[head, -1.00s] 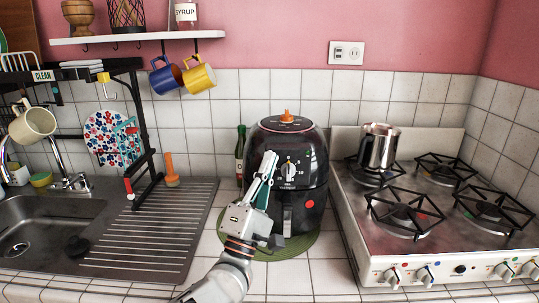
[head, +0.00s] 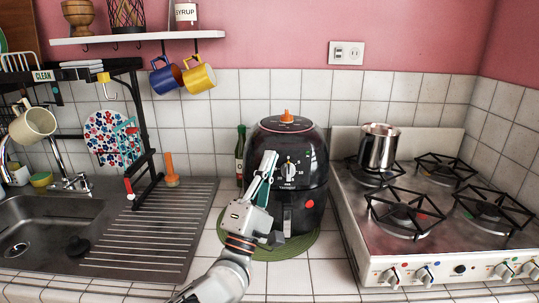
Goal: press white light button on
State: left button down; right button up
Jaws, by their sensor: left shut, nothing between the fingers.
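A white wall plate (head: 346,53) with two inserts is on the pink wall above the tiles. I cannot tell whether one of its inserts is the white light button, and no other clear light button shows. My left gripper (head: 266,164) is shut and empty, its fingers pointing up in front of the black air fryer (head: 308,165). The fingers overlap the fryer's left front, left of its dial (head: 289,170); I cannot tell whether they touch it. The gripper is well below and left of the wall plate. My right gripper is not in view.
The fryer stands on a green round mat (head: 312,240). A stove (head: 440,248) with a steel pot (head: 379,148) is at right. A sink (head: 48,214) and dish rack (head: 140,110) are at left. Mugs (head: 198,78) hang under the shelf (head: 140,38).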

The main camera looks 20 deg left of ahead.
pick_arm(q)
jog(key=shift+w, duration=0.1)
dwell(0.4)
jog(key=shift+s+d+p, duration=0.1)
jog(key=shift+s+p, duration=0.2)
jog(key=shift+s, duration=0.25)
jog(key=shift+s, duration=0.1)
jog(key=s, duration=0.2)
jog(key=s+d+p, duration=0.1)
jog(key=s+p, duration=0.1)
jog(key=s, duration=0.1)
jog(key=shift+s+d, duration=0.3)
jog(key=shift+d, duration=0.05)
